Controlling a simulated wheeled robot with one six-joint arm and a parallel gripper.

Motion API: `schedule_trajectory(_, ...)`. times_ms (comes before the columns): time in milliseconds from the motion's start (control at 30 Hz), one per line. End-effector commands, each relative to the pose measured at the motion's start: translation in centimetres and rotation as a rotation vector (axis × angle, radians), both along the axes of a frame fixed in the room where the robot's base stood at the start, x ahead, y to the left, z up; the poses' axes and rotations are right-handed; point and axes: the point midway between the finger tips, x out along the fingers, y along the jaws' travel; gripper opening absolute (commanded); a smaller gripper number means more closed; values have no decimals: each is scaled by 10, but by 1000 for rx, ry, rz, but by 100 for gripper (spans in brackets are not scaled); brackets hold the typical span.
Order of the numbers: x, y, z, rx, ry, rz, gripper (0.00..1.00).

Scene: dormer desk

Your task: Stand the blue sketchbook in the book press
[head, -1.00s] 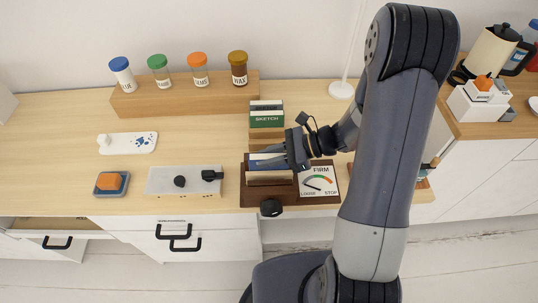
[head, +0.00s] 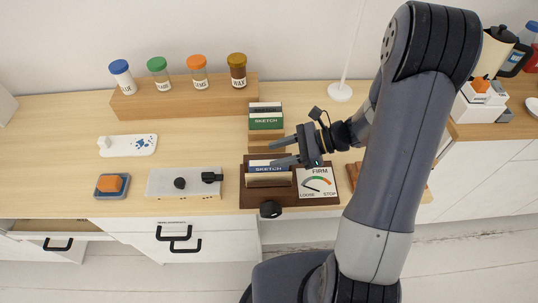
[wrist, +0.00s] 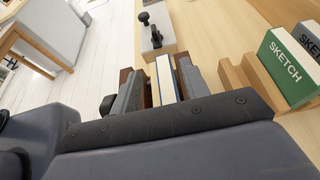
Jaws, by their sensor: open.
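The blue sketchbook (head: 268,169) stands upright in the brown book press (head: 248,192), with its SKETCH label showing, behind the press's light front board. My gripper (head: 274,153) is open and empty, its fingers pointing left above and behind the book in the head view. In the wrist view the sketchbook (wrist: 166,80) shows as a pale page block with a blue cover, between the two spread fingers. A gap shows on either side, so it looks unheld. The fingers hide part of the press there.
A wooden rack behind the press holds a green sketchbook (head: 266,122) and a grey one. A grey box (head: 184,183) with black knobs stands to the left.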

Motion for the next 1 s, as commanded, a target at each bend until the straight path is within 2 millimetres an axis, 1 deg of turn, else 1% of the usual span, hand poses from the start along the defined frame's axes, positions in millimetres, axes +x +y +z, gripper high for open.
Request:
schedule_trajectory(33, 1, -12, 4, 0, -3, -6, 43)
schedule_trajectory(200, -1, -45, 18, -1, -2, -5, 43)
schedule_trajectory(300, -2, -61, 24, -1, -2, -5, 43)
schedule_trajectory(400, -2, -72, 29, -1, -1, -3, 43)
schedule_trajectory(600, -3, -80, 33, 0, 0, 1, 43)
schedule_trajectory(1000, -3, -80, 33, 0, 0, 1, 43)
